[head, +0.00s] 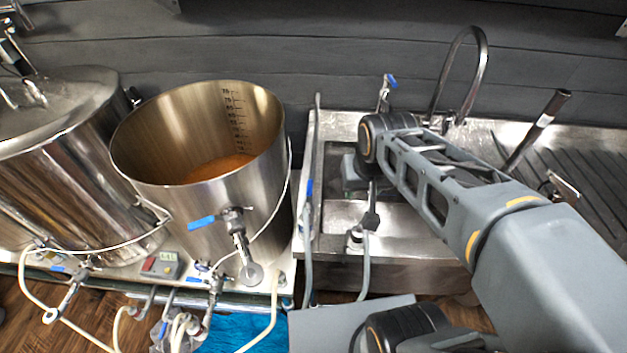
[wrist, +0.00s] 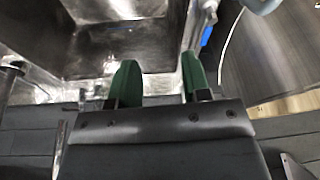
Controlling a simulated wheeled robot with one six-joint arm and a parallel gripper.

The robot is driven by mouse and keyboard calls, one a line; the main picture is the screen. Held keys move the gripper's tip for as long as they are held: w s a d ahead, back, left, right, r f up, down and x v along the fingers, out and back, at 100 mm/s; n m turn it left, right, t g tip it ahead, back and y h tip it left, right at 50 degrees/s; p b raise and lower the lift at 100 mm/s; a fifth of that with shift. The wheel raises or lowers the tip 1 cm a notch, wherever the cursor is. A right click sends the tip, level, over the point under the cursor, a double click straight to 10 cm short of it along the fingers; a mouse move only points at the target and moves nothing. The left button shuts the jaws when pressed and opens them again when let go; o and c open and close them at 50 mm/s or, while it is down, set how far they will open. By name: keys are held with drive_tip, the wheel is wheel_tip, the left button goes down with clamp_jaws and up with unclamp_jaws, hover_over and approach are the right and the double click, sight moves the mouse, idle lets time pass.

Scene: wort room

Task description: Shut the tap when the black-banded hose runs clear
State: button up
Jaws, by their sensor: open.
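My gripper (wrist: 158,82) shows in the wrist view with two green fingers apart and nothing between them. It is over the steel sink (wrist: 105,62); in the head view the fingers are hidden behind my arm. The sink (head: 400,220) stands right of the open kettle (head: 200,140), which holds amber liquid. Two pale grey hoses hang at the sink's front: the left hose (head: 308,265) near a blue handle (head: 309,190), the right hose (head: 364,268) below a dark fitting. I cannot make out a black band or what runs from either hose. A blue-handled tap (head: 389,90) stands behind the sink.
A lidded steel vessel (head: 70,150) stands left of the kettle. The kettle's valve has a blue lever (head: 202,222). White hoses (head: 90,335) crowd the lower left.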

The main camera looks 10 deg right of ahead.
drive_tip(key=w+a+r+g, duration=0.1)
drive_tip(key=w+a, duration=0.1)
drive_tip(key=w, duration=0.3)
drive_tip(key=w+a+g, duration=0.1)
drive_tip(key=w+a, duration=0.2)
drive_tip(key=w, duration=0.1)
drive_tip(key=m+g+p, duration=0.1)
drive_tip(key=m+p, duration=0.1)
hover_over(310, 186)
drive_tip(key=f, duration=0.2)
wheel_tip(310, 186, down, 12)
drive_tip(key=shift+s+r, duration=0.1)
drive_tip(key=shift+s, duration=0.05)
drive_tip(key=shift+a+f+p, duration=0.1)
drive_tip(key=shift+f+p, duration=0.2)
drive_tip(key=shift+f, duration=0.75)
clamp_jaws()
